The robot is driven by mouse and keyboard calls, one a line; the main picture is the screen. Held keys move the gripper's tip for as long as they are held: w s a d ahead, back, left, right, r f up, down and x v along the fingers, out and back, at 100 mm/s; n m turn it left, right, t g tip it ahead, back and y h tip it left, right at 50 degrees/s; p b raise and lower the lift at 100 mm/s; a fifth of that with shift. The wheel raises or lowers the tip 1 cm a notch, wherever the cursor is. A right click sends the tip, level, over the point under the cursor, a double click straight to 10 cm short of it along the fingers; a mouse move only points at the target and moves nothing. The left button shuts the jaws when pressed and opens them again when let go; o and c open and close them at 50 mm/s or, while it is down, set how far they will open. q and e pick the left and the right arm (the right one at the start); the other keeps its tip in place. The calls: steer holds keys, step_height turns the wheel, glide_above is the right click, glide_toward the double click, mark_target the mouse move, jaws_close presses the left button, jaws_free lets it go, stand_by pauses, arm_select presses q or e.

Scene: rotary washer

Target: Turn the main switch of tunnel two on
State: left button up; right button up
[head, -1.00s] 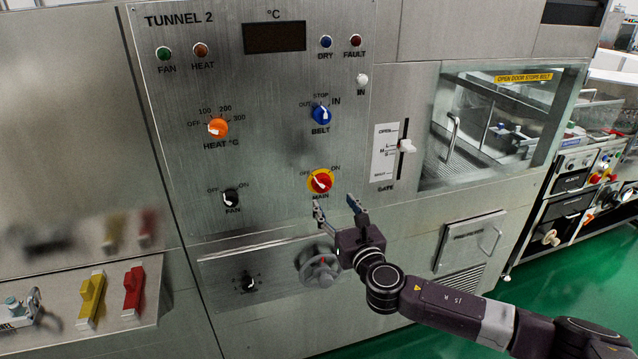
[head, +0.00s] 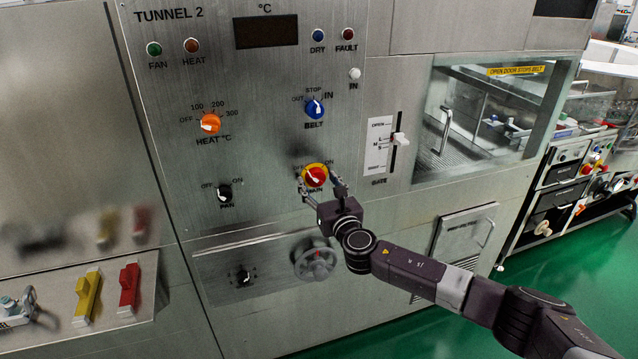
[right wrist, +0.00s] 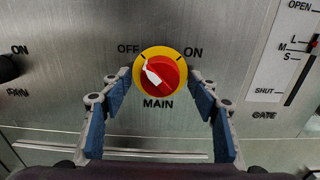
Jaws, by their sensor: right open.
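The main switch (head: 315,176) is a red knob on a yellow disc on the tunnel 2 panel (head: 270,150). In the right wrist view the main switch (right wrist: 159,73) has a white pointer that points up and left, toward the OFF mark. My right gripper (head: 322,188) is open in front of the switch. In the right wrist view its two blue-padded fingers (right wrist: 161,92) stand left and right of the knob's lower part, with gaps on both sides. Whether the fingertips reach the knob's depth I cannot tell. My left gripper is not in view.
The fan knob (head: 225,194) is left of the switch, the belt knob (head: 315,109) above it. The gate slider (head: 400,140) is to the right. A grey handwheel (head: 316,259) sits below my right gripper. Yellow (head: 88,295) and red (head: 129,288) handles are at the lower left.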

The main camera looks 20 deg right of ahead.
steer(key=c, duration=1.2)
steer(key=shift+o, duration=0.2)
steer(key=shift+f+m, duration=0.1)
steer(key=shift+m, duration=0.3)
steer(key=m+b, duration=0.1)
steer(key=m, duration=0.1)
steer(key=shift+f+m, duration=0.1)
steer(key=shift+m, duration=0.3)
steer(key=m+b, duration=0.1)
steer(key=m, duration=0.4)
steer(key=m+b, duration=0.1)
steer(key=m, duration=0.8)
steer(key=shift+m, duration=0.3)
